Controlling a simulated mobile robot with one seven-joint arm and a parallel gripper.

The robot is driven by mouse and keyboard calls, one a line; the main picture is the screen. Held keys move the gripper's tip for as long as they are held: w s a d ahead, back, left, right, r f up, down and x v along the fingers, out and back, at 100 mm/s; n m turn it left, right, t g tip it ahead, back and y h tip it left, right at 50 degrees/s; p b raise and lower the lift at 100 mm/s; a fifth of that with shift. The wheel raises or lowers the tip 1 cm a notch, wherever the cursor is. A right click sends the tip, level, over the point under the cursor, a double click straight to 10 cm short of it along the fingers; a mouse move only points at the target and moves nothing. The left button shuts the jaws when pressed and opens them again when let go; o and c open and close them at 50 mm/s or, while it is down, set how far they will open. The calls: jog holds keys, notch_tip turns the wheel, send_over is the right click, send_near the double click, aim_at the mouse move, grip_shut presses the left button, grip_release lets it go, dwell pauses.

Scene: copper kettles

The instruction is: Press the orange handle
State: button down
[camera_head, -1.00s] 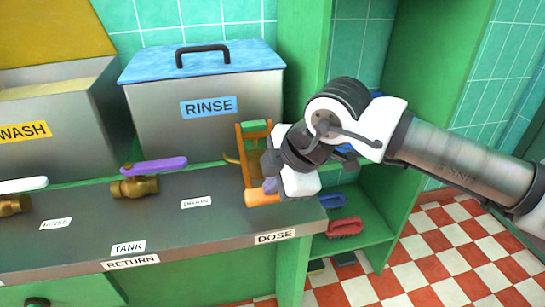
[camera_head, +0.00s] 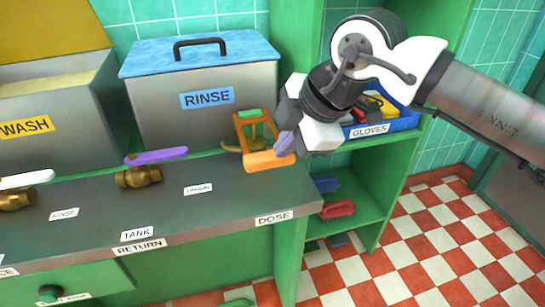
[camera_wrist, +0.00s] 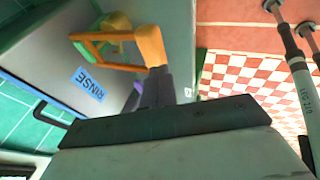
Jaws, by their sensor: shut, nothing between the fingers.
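The orange handle (camera_head: 270,161) is a thick bar at the front of an orange frame at the right end of the grey counter, behind the DOSE label. The frame holds a green part at its top. The handle also shows in the wrist view (camera_wrist: 151,46). My gripper (camera_head: 284,147) is shut and empty, its purple-grey fingertips at the right part of the handle. In the wrist view the fingertips (camera_wrist: 158,78) meet the lower end of the handle; firm contact is hard to tell.
The RINSE tank (camera_head: 207,105) with a blue lid stands behind the handle. A purple-levered brass valve (camera_head: 139,178) is to its left on the counter (camera_head: 180,215). A blue GLOVES bin (camera_head: 385,126) and a red brush (camera_head: 338,209) sit on the green shelves to the right.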

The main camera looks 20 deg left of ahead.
jog(key=v, duration=0.5)
jog(key=shift+w+a+r, duration=0.1)
jog(key=shift+w, duration=0.05)
dwell(0.4)
